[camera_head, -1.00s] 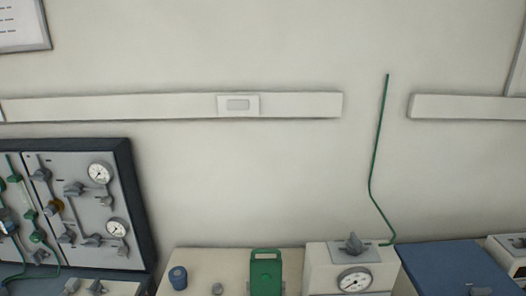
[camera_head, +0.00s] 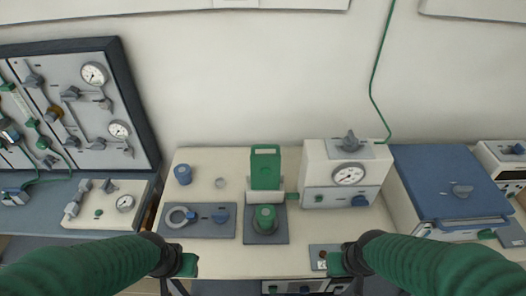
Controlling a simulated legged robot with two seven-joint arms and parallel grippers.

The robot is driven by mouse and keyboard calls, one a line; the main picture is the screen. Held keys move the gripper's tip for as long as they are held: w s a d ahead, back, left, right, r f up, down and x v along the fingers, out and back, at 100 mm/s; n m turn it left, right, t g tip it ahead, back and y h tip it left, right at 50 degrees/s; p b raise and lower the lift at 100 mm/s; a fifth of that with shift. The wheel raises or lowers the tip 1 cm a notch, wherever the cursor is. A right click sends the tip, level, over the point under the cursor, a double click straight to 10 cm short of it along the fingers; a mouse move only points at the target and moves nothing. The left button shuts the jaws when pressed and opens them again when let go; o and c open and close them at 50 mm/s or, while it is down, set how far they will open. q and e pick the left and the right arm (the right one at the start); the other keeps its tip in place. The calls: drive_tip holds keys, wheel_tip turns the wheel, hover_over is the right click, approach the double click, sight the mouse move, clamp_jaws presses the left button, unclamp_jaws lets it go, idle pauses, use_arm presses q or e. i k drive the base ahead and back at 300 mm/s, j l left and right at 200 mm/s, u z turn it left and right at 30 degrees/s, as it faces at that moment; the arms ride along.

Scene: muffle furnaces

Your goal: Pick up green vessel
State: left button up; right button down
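A green upright vessel-like body with a handle opening at its top (camera_head: 265,170) stands at the middle of the beige bench. In front of it a short green round piece (camera_head: 265,219) sits on a dark square plate; I cannot tell whether the two are one unit. My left gripper (camera_head: 188,266) is low in the picture, to the left of and nearer than the green objects. My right gripper (camera_head: 336,264) is low, to their right. Both are apart from the green objects, and their finger openings cannot be made out.
A white box with a gauge (camera_head: 349,174) stands just right of the green body, and a blue-topped box (camera_head: 447,183) further right. A dark plate with knobs (camera_head: 198,220) lies left, near a blue cylinder (camera_head: 183,174). A gauge panel (camera_head: 75,107) stands at far left.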

sight(265, 227)
drive_tip(key=i+u, duration=0.1)
drive_tip(key=u, duration=0.25)
drive_tip(key=i+l+u, duration=0.1)
drive_tip(key=u, duration=0.25)
drive_tip(key=i+l+u, duration=0.1)
drive_tip(key=u, duration=0.25)
